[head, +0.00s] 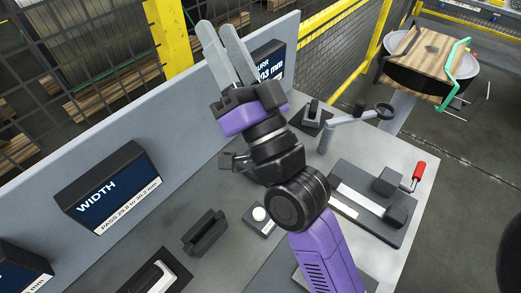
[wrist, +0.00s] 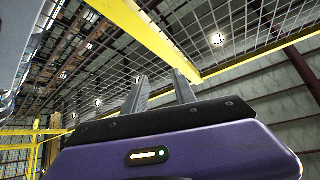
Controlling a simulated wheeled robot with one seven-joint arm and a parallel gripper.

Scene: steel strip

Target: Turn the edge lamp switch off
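My gripper (head: 216,27) is raised above the bench in the head view, its two grey fingers pointing up and apart with nothing between them. The fingers also show apart in the wrist view (wrist: 157,82), against the ceiling. No label marks the edge lamp switch, so I cannot tell for sure which part it is. A small dark upright piece on a black plate (head: 312,113) stands right of my gripper, beside a grey arm with a dark ring (head: 384,111). A box with a white round button (head: 259,214) lies below my wrist. My gripper touches none of these.
A WIDTH display (head: 108,187) and another display (head: 268,62) are on the upright back panel (head: 165,112). A fixture with a red handle (head: 418,171) is at the right. A black block (head: 205,232) stands at the front. Yellow-framed mesh fencing (head: 345,45) is behind.

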